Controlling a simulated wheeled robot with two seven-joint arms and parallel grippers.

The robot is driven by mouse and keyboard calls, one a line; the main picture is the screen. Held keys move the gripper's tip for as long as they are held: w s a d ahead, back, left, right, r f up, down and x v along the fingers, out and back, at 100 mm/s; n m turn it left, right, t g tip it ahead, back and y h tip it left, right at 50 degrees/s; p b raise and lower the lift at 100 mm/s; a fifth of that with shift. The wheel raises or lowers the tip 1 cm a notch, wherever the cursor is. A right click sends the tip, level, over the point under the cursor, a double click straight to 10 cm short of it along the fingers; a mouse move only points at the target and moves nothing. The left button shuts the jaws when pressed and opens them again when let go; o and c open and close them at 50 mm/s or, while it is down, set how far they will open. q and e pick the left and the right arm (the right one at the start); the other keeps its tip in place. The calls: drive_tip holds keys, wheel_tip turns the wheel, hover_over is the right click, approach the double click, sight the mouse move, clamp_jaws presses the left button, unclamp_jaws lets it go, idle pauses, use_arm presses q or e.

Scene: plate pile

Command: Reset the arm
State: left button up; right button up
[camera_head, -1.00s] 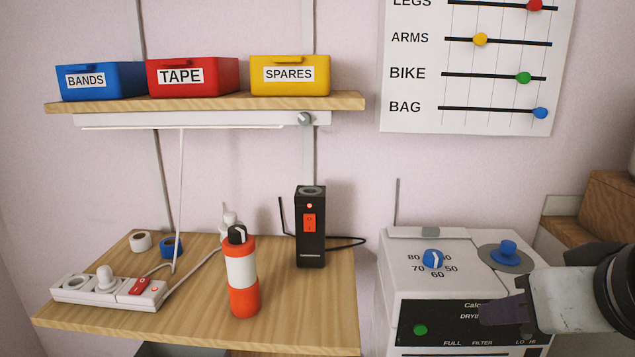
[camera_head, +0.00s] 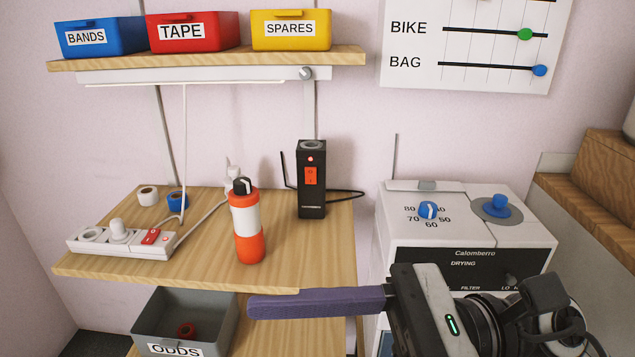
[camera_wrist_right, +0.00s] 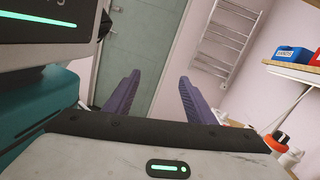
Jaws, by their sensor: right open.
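My right gripper (camera_head: 258,305) comes in from the lower right of the head view. The gripper is open and empty. My left gripper is not in either view.
The wooden bench (camera_head: 210,262) holds a power strip (camera_head: 120,240), an orange and white bottle (camera_head: 247,228) and a black device (camera_head: 312,185). A grey bin (camera_head: 170,325) sits below. A white dryer unit (camera_head: 465,220) stands behind my arm.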

drive_tip(key=w+d+m+t+y, duration=0.35)
drive_tip(key=w+m+t, duration=0.7)
drive_tip(key=m, duration=0.75)
drive_tip(key=w+d+f+m+t+h, duration=0.25)
drive_tip(key=f+m+h, duration=0.2)
drive_tip(key=m, duration=0.25)
drive_tip(key=w+d+f+m+t+h+p, duration=0.1)
drive_tip(key=w+d+f+m+t+h, duration=0.15)
drive_tip(key=f+m+t+h, duration=0.35)
drive_tip(key=w+d+f+m+t+h, duration=0.15)
drive_tip(key=d+f+m, duration=0.25)
drive_tip(key=m, duration=0.5)
drive_tip(key=s+d+f+m+g+h, duration=0.25)
drive_tip(key=f+m, duration=0.25)
drive_tip(key=f, duration=0.4)
drive_tip(key=s+d+f+m+g+h, duration=0.25)
drive_tip(key=f+m+h, duration=0.2)
drive_tip(key=f, duration=0.35)
drive_tip(key=s+f+m+g, duration=0.4)
drive_tip(key=s+f+m, duration=0.2)
drive_tip(key=s+f, duration=0.6)
drive_tip(key=shift+s+d+f+h+p, duration=0.2)
drive_tip(key=shift+f+h+p, duration=0.2)
drive_tip(key=shift+f, duration=0.2)
